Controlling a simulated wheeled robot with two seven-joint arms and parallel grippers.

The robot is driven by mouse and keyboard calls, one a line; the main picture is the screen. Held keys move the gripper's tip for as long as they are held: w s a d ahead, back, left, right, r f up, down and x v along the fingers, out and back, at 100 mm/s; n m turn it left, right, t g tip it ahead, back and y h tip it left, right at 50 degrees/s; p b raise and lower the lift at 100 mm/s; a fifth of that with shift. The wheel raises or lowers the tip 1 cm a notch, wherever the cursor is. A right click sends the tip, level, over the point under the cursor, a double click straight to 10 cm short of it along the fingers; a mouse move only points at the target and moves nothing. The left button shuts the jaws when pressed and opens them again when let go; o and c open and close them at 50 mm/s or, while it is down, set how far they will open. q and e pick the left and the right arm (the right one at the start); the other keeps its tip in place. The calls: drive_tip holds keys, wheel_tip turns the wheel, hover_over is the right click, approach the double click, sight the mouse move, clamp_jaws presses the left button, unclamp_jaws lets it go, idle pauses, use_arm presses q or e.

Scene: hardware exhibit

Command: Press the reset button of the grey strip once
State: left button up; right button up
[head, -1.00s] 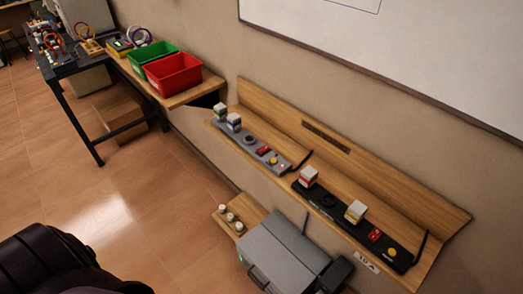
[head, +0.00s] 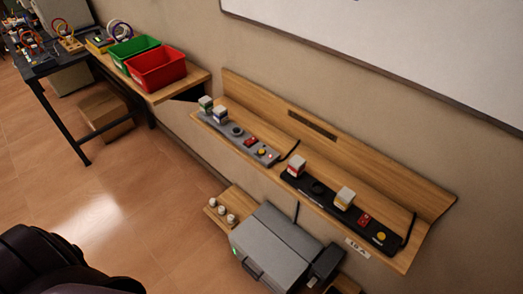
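The grey strip (head: 229,134) lies on the wooden wall shelf, left of centre. It carries two plug-like cubes (head: 221,115) at its left end, a dark round socket (head: 236,130), a red switch (head: 250,141) and a round yellow button (head: 262,152) near its right end. A small reddish light shows beside the button. Any label on the button is too small to read. Neither of my grippers is in view.
A similar black strip (head: 326,202) with its own yellow button (head: 381,236) lies on the same wooden shelf (head: 392,205), to the right. Below are a grey printer-like box (head: 275,250) and several white knobs on a wooden ledge. Red (head: 157,69) and green bins stand left.

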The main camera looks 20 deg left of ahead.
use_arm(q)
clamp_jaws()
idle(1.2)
